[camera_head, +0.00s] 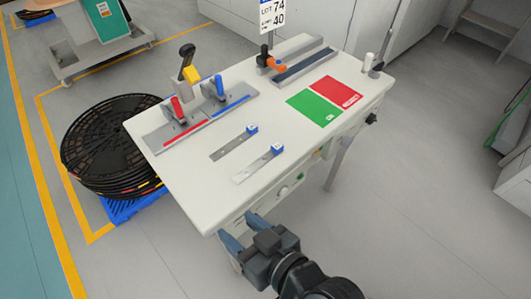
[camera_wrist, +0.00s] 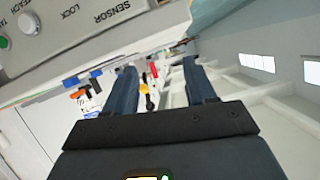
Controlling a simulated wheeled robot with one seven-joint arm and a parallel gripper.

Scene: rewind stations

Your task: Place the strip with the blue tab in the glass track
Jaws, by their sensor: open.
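Two flat strips with blue tabs lie on the white table. The farther strip (camera_head: 230,147) looks darker grey; the nearer strip (camera_head: 254,168) is paler and shinier. A grey fixture (camera_head: 205,126) at the table's left has two long lanes, one with a red line and red-handled clamp, one with a blue line and blue-handled clamp. I cannot tell which lane, if either, is the glass track. My gripper (camera_head: 244,232) is open and empty, in front of the table's near edge and apart from both strips. Its two fingers also show in the wrist view (camera_wrist: 160,75).
A green card (camera_head: 313,107) and a red card (camera_head: 338,91) lie at the table's right. Another dark-topped track (camera_head: 304,66) with an orange clamp is at the back. A control panel (camera_wrist: 40,30) is close in the wrist view. Black reels (camera_head: 110,150) stand left of the table.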

